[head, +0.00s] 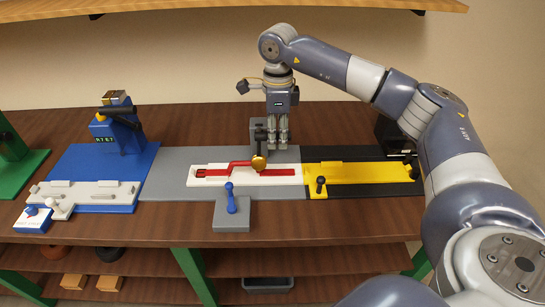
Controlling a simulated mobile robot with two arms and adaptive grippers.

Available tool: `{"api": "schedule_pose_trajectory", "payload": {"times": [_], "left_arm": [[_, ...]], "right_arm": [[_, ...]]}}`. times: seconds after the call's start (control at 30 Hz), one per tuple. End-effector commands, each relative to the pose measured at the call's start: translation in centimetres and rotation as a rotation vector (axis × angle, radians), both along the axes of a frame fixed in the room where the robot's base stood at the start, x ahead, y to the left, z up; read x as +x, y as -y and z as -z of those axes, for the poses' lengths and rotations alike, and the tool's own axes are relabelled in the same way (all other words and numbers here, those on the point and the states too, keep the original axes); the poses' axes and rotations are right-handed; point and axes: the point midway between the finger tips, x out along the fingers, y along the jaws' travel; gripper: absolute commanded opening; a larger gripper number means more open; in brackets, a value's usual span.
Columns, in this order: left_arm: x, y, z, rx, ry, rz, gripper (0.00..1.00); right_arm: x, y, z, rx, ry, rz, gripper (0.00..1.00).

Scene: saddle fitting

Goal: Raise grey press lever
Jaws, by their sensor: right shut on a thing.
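A round brass-coloured knob (258,163) shows just below and left of the fingers, above a white fixture (286,181) with a red strap (218,173). My left gripper is not in view.
A blue lever (231,198) stands on a grey block in front. To the left is a blue press (115,128) with a black handle; to the right, a yellow fixture (362,173) on a black mat. A shelf (380,5) hangs above. Bare wood (330,222) lies in front.

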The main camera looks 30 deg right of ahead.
Motion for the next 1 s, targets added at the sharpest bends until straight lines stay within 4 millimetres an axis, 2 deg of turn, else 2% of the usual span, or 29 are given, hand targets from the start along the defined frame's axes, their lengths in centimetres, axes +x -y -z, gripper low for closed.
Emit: {"api": "schedule_pose_trajectory", "payload": {"times": [0.2, 1.0], "left_arm": [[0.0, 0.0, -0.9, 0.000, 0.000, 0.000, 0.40], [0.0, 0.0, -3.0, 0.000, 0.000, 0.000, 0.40]], "right_arm": [[0.8, 0.6, -1.1, -0.002, 0.007, 0.004, 0.06], [2.7, 1.8, -3.2, -0.004, 0.005, 0.004, 0.05]]}}
